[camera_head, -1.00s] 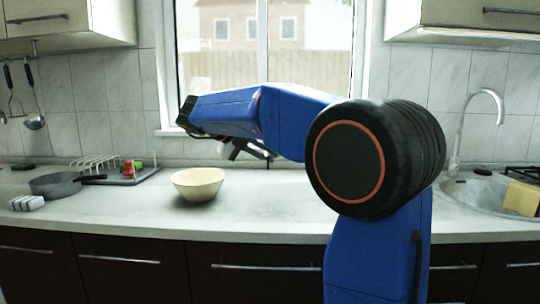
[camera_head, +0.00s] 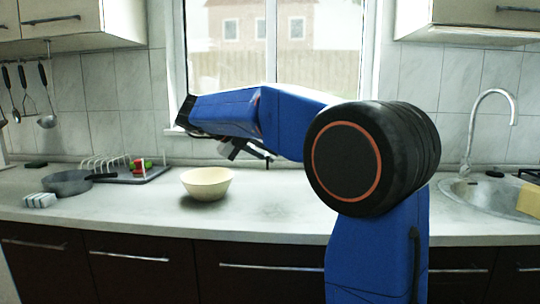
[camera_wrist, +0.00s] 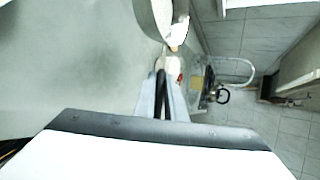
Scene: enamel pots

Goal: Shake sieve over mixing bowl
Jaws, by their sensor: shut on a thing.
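A cream mixing bowl (camera_head: 207,184) stands upright on the counter, left of centre in the head view. My gripper (camera_wrist: 165,98) is shut on a dark, thin handle (camera_wrist: 160,83) in the wrist view. In the head view, my gripper (camera_head: 250,150) is above and to the right of the bowl, partly behind my arm. The sieve cannot be made out there.
A grey pan (camera_head: 66,184) and a white-grey block (camera_head: 39,200) are at the left. A dish rack (camera_head: 108,164) holds red and green items. A sink (camera_head: 482,196) with a tall faucet (camera_head: 472,125) is at the right. The counter (camera_head: 268,212) right of the bowl is clear.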

